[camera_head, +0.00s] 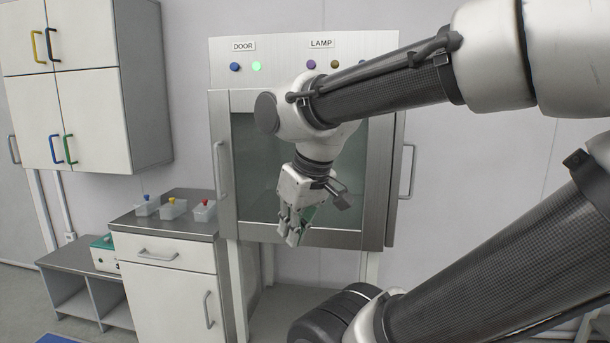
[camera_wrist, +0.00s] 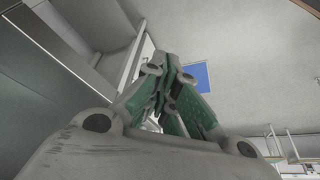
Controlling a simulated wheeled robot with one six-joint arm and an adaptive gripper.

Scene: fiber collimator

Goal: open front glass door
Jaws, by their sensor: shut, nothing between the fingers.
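The front glass door (camera_head: 262,165) is the glazed front of a steel cabinet and looks shut in the head view. It has a vertical bar handle (camera_head: 219,172) on its left edge. Another handle (camera_head: 408,172) is at the cabinet's right side. My gripper (camera_head: 291,236) hangs in front of the lower part of the glass, pointing down, to the right of the left handle and apart from it. In the wrist view the fingers (camera_wrist: 172,75) are together and hold nothing. My arm hides part of the glass and the upper right of the door.
A panel labelled DOOR (camera_head: 243,46) and LAMP (camera_head: 321,44) has several buttons, one lit green (camera_head: 257,66). A counter (camera_head: 170,223) at left carries small clear boxes. Wall cupboards (camera_head: 85,85) hang above left. A blue floor mark (camera_wrist: 196,77) shows in the wrist view.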

